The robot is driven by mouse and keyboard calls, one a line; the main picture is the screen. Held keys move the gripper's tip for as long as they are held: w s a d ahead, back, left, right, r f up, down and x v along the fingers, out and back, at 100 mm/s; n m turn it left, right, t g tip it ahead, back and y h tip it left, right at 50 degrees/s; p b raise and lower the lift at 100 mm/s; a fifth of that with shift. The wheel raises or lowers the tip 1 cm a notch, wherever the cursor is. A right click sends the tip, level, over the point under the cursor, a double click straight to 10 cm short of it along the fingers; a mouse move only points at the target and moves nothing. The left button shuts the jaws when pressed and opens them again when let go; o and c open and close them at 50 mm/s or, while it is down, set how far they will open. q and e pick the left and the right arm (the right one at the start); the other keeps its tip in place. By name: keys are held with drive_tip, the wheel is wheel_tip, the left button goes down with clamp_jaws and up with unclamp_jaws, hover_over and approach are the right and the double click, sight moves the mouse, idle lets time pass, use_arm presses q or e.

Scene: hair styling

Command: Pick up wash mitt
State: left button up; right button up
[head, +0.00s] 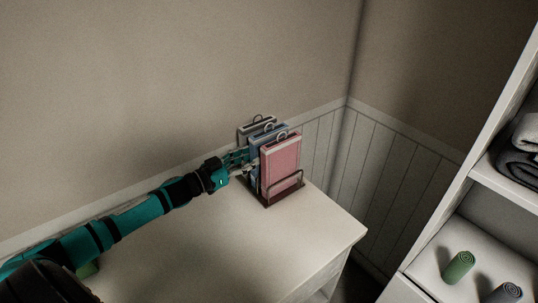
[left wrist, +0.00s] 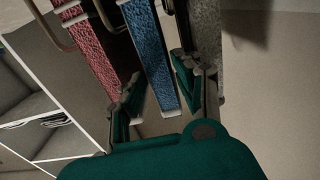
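Three flat wash mitts stand upright side by side in a dark rack (head: 285,196) on the white table: a pink mitt (head: 282,157) in front, a blue mitt (head: 270,135) in the middle and a grey mitt (head: 246,131) behind. Each has a ring or loop at its top. My left gripper (head: 248,160) is at the left edge of the mitts. In the left wrist view its two fingers (left wrist: 158,92) are spread, with the blue mitt (left wrist: 150,50) between them. Gaps show beside the blue mitt. The pink mitt (left wrist: 105,45) and grey mitt (left wrist: 206,40) lie outside the fingers. My right gripper is not seen.
The white table (head: 225,245) is mostly clear in front of the rack. A wall (head: 180,80) stands behind it. At right, a white shelf unit (head: 425,270) holds a green roll (head: 459,267), a grey roll (head: 505,293) and dark folded towels (head: 518,168).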

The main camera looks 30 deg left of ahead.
use_arm(q)
drive_tip(key=shift+x, duration=1.3)
clamp_jaws()
